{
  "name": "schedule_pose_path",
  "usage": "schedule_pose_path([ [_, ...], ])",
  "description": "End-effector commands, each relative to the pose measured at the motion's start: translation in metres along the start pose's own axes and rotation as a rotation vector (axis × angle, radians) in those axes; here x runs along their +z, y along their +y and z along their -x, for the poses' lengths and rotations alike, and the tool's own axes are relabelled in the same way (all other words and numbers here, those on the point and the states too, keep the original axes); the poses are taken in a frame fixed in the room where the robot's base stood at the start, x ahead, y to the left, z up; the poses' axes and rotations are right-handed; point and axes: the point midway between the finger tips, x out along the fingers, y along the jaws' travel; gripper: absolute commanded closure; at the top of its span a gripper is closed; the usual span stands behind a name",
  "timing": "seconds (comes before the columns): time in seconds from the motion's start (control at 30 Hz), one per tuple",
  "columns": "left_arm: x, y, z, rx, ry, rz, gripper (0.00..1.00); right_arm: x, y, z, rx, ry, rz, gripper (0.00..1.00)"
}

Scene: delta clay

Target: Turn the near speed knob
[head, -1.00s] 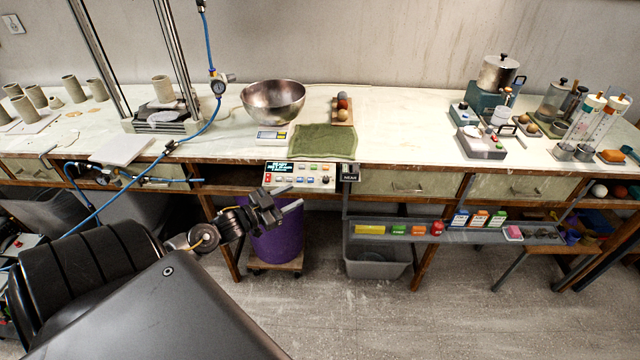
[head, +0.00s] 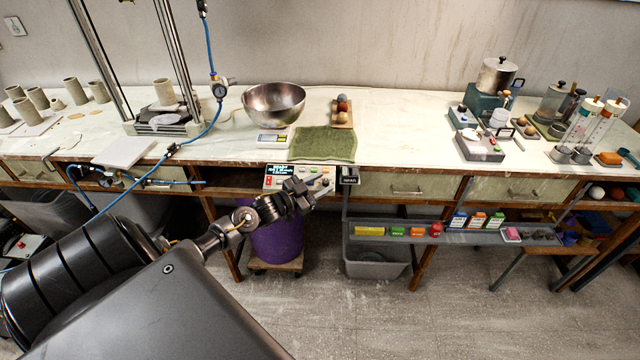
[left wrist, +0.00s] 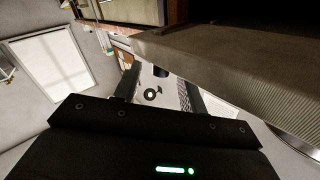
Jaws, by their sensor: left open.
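The control panel (head: 283,171) is a pale box with a lit display and coloured buttons, hung on the bench's front edge. My left gripper (head: 318,188) is open at the panel's right end and covers part of it. In the left wrist view, a round dark knob with a white centre (left wrist: 152,94) shows on a pale face between the open fingers (left wrist: 155,90). Whether the fingers touch it I cannot tell. A small dark sign (head: 349,176) stands just right of the panel; in the earlier head view it reads NEAR. My right gripper is not in view.
The bench (head: 400,125) runs above the panel, with a steel bowl (head: 273,102) and green cloth (head: 323,144) on it. A purple bin (head: 277,240) stands below. A grey shelf (head: 400,232) with small coloured boxes is to the lower right.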

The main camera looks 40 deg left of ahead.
Motion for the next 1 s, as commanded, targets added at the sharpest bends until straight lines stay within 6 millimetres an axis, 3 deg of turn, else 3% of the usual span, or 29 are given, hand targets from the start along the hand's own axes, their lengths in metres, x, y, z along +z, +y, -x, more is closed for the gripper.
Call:
schedule_pose_path([
  [0.23, 0.0002, 0.0003, -0.0007, 0.001, 0.000, 0.000, 0.58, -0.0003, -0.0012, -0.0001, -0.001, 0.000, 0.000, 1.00],
  [0.57, 0.0002, 0.0002, -0.0005, 0.000, 0.000, 0.000, 1.00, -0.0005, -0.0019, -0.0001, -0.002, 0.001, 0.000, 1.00],
  [1.0, -0.0017, 0.0037, -0.0009, -0.105, -0.007, 0.026, 1.00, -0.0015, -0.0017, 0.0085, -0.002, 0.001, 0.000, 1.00],
])
